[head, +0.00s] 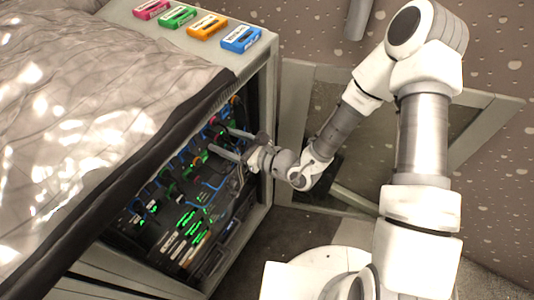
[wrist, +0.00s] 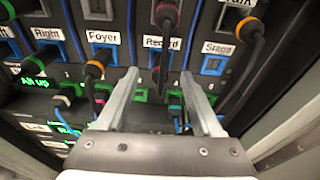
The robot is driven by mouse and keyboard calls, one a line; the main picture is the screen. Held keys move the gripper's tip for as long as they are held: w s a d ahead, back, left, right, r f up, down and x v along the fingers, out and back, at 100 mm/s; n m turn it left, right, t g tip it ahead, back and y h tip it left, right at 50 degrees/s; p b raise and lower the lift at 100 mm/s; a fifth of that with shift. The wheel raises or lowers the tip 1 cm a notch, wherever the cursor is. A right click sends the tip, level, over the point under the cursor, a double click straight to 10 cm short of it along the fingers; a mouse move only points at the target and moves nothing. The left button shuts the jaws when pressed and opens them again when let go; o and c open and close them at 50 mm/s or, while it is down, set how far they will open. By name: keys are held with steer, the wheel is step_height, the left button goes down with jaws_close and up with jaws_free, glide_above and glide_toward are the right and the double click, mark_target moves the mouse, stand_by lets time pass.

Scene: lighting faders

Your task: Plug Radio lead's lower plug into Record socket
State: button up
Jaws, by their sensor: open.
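In the wrist view the white Record label (wrist: 163,42) is near the top middle, above a blue-framed socket column partly covered by a dark lead. A red-ringed plug (wrist: 165,14) sits above that label, and its dark lead hangs down between my fingers. No Radio label is readable, so I cannot tell which lead is Radio's. My gripper (wrist: 160,76) is open, its two fingers on either side of the Record column, with no plug clearly held between them. In the head view my gripper (head: 221,140) reaches into the panel from the right; the plugs there are too small to identify.
The Foyer label (wrist: 103,37) with an orange-ringed plug (wrist: 95,69) is left; the Stage socket (wrist: 213,65) and another orange-ringed plug (wrist: 249,28) are right. Leads hang close to both fingers. A grey sheet (head: 90,120) covers the cabinet's left; coloured cassettes (head: 207,26) lie on top.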

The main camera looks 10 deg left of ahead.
steer(key=p+v, duration=0.3)
steer(key=v, duration=1.2)
steer(key=s+d+r+n+g+h+p, duration=0.1)
steer(key=s+r+n+g+h+p, duration=0.1)
steer(key=s+r+n+g, duration=0.45)
steer(key=s+d+r+n+g+h+p, duration=0.1)
steer(key=d+r+n+g+h+p, duration=0.15)
steer(key=r+n, duration=0.7)
steer(key=d+r+n+t+h+p, duration=0.4)
steer(key=d+r+n+t+h, duration=0.2)
steer(key=d+r, duration=0.9)
step_height(320, 180, up, 4)
steer(key=t+h, duration=0.2)
steer(key=h, duration=0.2)
steer(key=shift+w+d+t, duration=0.15)
steer(key=shift+w+t, duration=0.1)
steer(key=shift+t, duration=0.05)
steer(key=shift+f, duration=0.1)
steer(key=shift+c, duration=1.4)
steer(key=shift+n, duration=0.3)
